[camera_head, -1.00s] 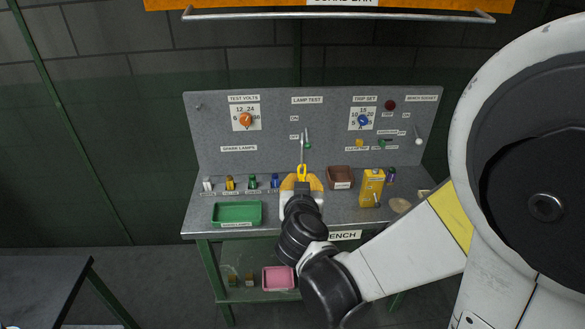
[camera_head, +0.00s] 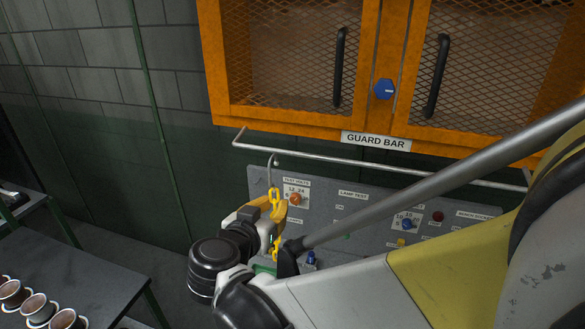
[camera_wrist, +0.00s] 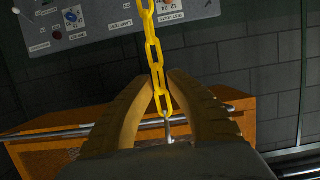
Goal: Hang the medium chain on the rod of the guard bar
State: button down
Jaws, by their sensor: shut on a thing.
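The yellow chain (camera_head: 275,197) has a silver hook (camera_head: 272,162) at its top. My gripper (camera_head: 277,212) is shut on the chain below the hook, and some links hang beneath the fingers. The silver rod of the guard bar (camera_head: 345,162) runs under the orange cabinet. The hook appears in front of or beside the rod's left part; I cannot tell whether they touch. In the wrist view, the chain (camera_wrist: 154,50) passes between my yellow fingers (camera_wrist: 160,82), with part of the hook (camera_wrist: 168,128) and the rod (camera_wrist: 60,132) beyond.
The orange mesh cabinet (camera_head: 400,75) with black handles fills the upper right, bearing a GUARD BAR label (camera_head: 376,141). The grey bench panel (camera_head: 350,205) stands below the rod. The wall space left of the rod is clear.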

jog(key=shift+a+r, duration=0.35)
jog(key=shift+r, duration=0.3)
jog(key=b+x, duration=0.2)
jog(key=x, duration=0.7)
jog(key=shift+f, duration=0.3)
jog(key=shift+d, duration=0.15)
jog(key=c, duration=1.3)
grip_release()
